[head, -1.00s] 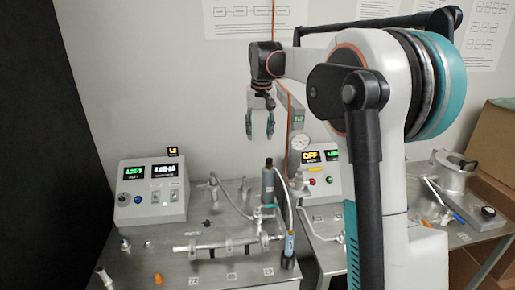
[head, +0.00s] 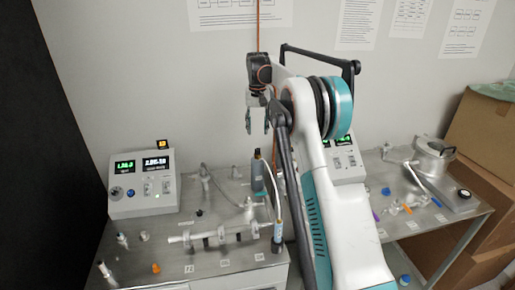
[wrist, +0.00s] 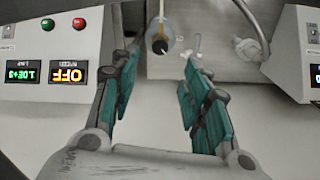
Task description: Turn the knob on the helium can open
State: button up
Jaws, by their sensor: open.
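A dark grey upright cylinder (head: 257,176), which looks like the helium can, stands on the steel bench beside a pale hose. Its top end (wrist: 172,45) shows from above in the wrist view, with a dark round part on it that may be the knob. My gripper (head: 258,128) points down above the cylinder in the head view, apart from it. In the wrist view my gripper (wrist: 157,65) has its two teal fingers spread with nothing between them; the cylinder lies beyond the fingertips. The knob is too small to make out in the head view.
A control box (head: 142,185) with lit displays stands at the left. A second control box (head: 347,163) is partly behind my arm. Cardboard boxes (head: 485,140) are at the right.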

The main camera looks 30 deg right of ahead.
aim_at(257, 149)
notch_tip(257, 149, down, 10)
jog(key=shift+r+b, duration=0.1)
jog(key=shift+b, duration=0.35)
grip_shut()
